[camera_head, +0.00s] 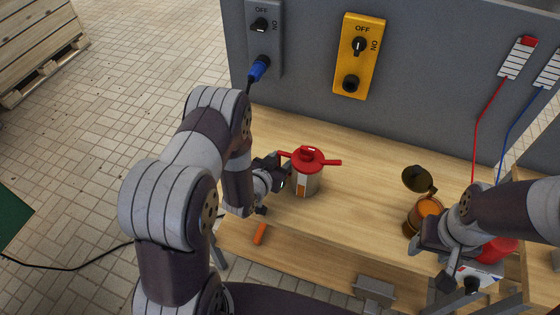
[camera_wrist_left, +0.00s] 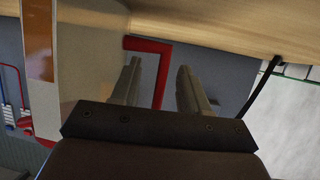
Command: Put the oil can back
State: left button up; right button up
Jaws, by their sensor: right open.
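The oil can (camera_head: 306,178), metal with a red lid, a red spout and an orange stripe, stands upright on the wooden bench. My left gripper (camera_head: 272,182) is at the can's left side. In the left wrist view the can's metal body (camera_wrist_left: 85,65) fills the left side, and its red handle (camera_wrist_left: 162,75) passes between the two fingers of my left gripper (camera_wrist_left: 160,85). The fingers are apart, with gaps beside the handle. My right gripper (camera_head: 447,262) is open at the right, in front of an amber pot; its fingertips are partly hard to make out.
The amber pot (camera_head: 412,222) with its dark lid raised (camera_head: 418,179) stands right of the can. A red object (camera_head: 496,250) is partly behind my right arm. A grey panel (camera_head: 430,70) with a yellow switch box (camera_head: 359,57) rises behind. The bench between can and pot is clear.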

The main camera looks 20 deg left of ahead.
pick_arm(q)
jog(key=shift+r, duration=0.25)
jog(key=shift+s, duration=0.35)
jog(key=s+r+g+y, duration=0.1)
jog(key=s+r+g, duration=0.5)
jog(key=s, duration=0.3)
jog(key=s+r+n+g+y, duration=0.1)
jog(key=s+r+g, duration=0.5)
jog(key=s, duration=0.4)
jog(key=shift+s+r+n+p, duration=0.3)
jog(key=shift+r+p, duration=0.15)
jog(key=shift+r, duration=0.2)
jog(key=shift+w+d, duration=0.1)
